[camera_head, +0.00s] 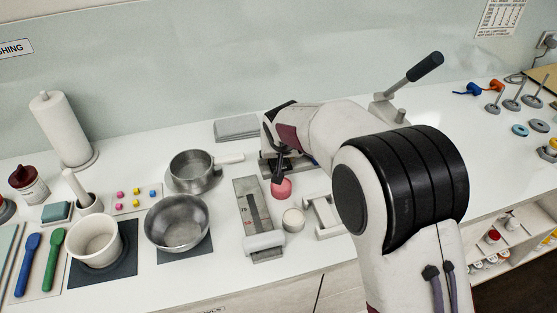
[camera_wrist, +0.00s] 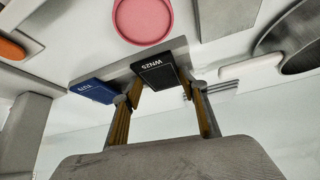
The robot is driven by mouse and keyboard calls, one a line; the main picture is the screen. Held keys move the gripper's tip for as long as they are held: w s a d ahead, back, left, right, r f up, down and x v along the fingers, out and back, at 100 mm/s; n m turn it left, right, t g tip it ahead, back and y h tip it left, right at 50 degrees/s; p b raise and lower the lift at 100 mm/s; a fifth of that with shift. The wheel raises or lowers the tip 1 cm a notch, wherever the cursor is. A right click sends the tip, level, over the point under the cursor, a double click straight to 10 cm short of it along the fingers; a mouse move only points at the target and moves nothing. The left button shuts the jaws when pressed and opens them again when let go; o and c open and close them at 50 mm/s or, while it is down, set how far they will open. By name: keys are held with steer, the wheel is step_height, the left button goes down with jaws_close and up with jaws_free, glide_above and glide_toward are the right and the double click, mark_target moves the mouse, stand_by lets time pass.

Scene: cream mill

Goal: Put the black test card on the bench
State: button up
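The black test card (camera_wrist: 157,70), marked WN25, is in the wrist view at my fingertips. My gripper (camera_wrist: 161,88) has one finger near each side edge of this card. The fingers stand about a card's width apart, and I cannot tell if they press on it. A blue card (camera_wrist: 92,91) is beside it at the left, and both cards are at a grey holder (camera_wrist: 118,75). In the head view my gripper (camera_head: 283,168) is low over the bench (camera_head: 330,255), at the dark holder, and my arm hides much of it. The black card cannot be made out there.
A pink round pad (camera_head: 281,189) and a white round jar (camera_head: 293,220) are just in front of the holder. A grey gauge block (camera_head: 252,205), steel pan (camera_head: 192,168) and bowl (camera_head: 177,222) are left. A lever press (camera_head: 405,85) is behind right. A little bench is bare at front.

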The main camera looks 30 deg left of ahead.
steer(key=shift+r, duration=0.1)
steer(key=shift+c, duration=0.4)
step_height(320, 180, up, 18)
steer(key=shift+f, duration=0.1)
steer(key=shift+c, duration=0.2)
stand_by(0.3)
stand_by(0.7)
